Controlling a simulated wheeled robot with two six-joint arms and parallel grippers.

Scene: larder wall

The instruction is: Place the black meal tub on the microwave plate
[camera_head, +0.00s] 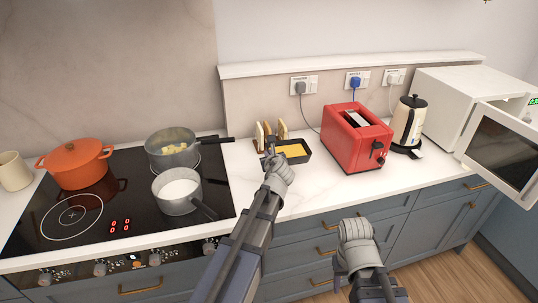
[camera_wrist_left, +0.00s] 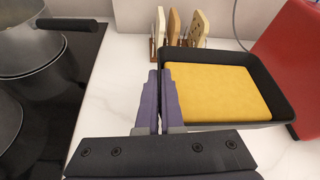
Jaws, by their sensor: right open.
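The black meal tub (camera_head: 296,159), an open rectangular tub with a flat yellow filling, sits on the white counter between hob and toaster. It also shows in the left wrist view (camera_wrist_left: 284,88). My left gripper (camera_head: 270,148) is at the tub's left side. In the left wrist view its two purple fingers (camera_wrist_left: 161,85) are close together around the tub's left wall and look shut on it. My right gripper (camera_head: 354,226) is open and empty in front of the drawers, away from the tub. The white microwave (camera_head: 462,100) stands at the right with its door (camera_head: 503,150) swung open. Its plate is hidden.
A red toaster (camera_head: 352,136) stands right of the tub, then a cream kettle (camera_head: 408,124). A rack with several boards (camera_wrist_left: 178,38) is behind the tub. Two grey pans (camera_head: 178,190) and an orange pot (camera_head: 76,166) are on the hob. The counter's front strip is clear.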

